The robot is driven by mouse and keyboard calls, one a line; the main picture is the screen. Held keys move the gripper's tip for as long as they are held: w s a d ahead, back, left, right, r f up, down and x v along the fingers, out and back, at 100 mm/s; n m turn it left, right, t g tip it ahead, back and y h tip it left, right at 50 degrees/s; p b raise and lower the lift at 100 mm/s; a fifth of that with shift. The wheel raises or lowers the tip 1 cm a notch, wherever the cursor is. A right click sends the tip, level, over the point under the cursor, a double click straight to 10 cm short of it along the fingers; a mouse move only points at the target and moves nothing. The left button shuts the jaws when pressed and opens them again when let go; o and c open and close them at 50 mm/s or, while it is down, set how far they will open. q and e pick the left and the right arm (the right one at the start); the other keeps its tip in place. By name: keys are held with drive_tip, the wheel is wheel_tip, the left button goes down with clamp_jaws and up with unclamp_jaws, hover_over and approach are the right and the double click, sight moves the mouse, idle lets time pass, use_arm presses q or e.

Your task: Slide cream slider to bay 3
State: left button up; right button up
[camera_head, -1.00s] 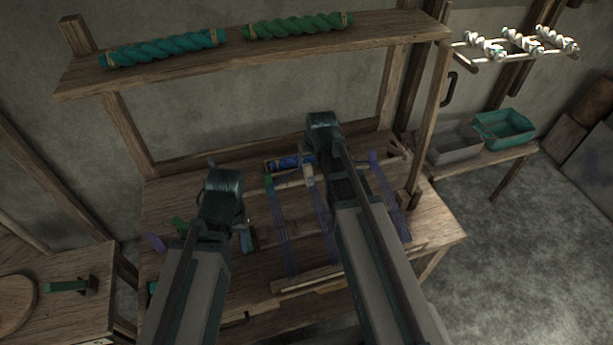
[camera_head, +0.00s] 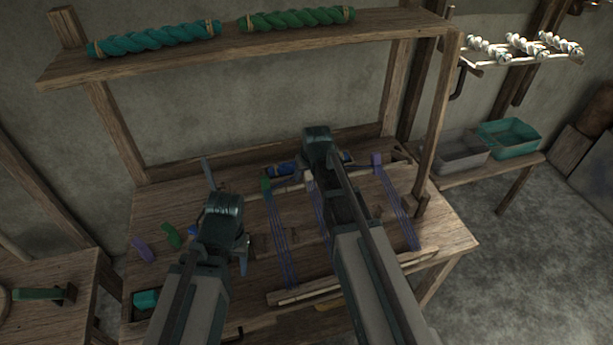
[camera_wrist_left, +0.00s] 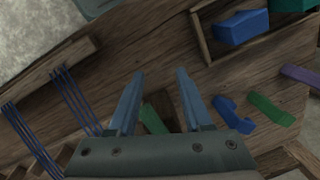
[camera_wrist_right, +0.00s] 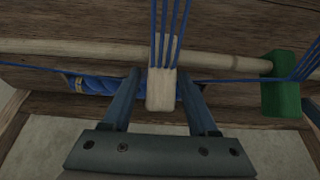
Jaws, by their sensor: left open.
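The cream slider (camera_wrist_right: 161,92) sits between the two fingers of my right gripper (camera_wrist_right: 161,76) in the right wrist view, with blue warp threads running up from it. A gap shows on each side, so the gripper is open. In the head view my right gripper (camera_head: 320,140) hides the cream slider. The green slider (camera_wrist_right: 281,88) sits to its right in the wrist view and at the left thread group (camera_head: 265,186) in the head view. A purple slider (camera_head: 377,160) tops the right thread group. My left gripper (camera_head: 224,212) is open over the table's left part.
Loose blue (camera_wrist_left: 228,110), green (camera_wrist_left: 270,110) and purple (camera_wrist_left: 300,76) pieces lie on the table near my left gripper. A blue rope (camera_wrist_right: 95,85) lies behind the sliders. The shelf (camera_head: 250,42) overhead carries teal and green twisted ropes.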

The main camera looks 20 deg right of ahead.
clamp_jaws()
idle(1.2)
